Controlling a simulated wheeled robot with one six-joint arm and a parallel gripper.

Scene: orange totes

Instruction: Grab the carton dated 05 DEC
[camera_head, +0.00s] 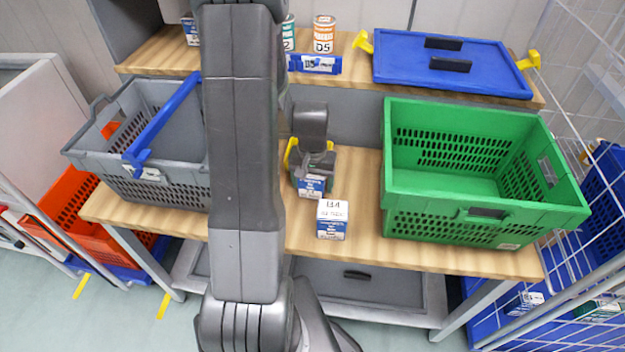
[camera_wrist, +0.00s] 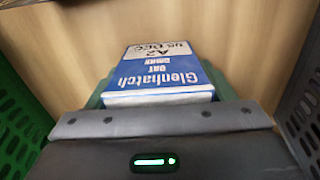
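A blue and white carton (camera_wrist: 160,72) shows close in front of my gripper in the wrist view. Its label reads upside down "Glenhatch", "A2" and a date ending in DEC; the day looks like 05 but is blurred. In the head view this carton (camera_head: 312,187) is just below my gripper (camera_head: 311,165), over the middle shelf. Dark green edges border the carton in the wrist view. Whether the fingers touch it is unclear. A second blue and white carton (camera_head: 332,220) stands in front of it, closer to the shelf's front edge.
A green crate (camera_head: 490,213) stands right and a grey basket with a blue handle (camera_head: 150,190) left on the same shelf (camera_head: 365,250). Above are a blue lid (camera_head: 450,65), an orange-labelled can (camera_head: 323,34) and a blue pack (camera_head: 315,64). A wire cage (camera_head: 590,80) borders the right.

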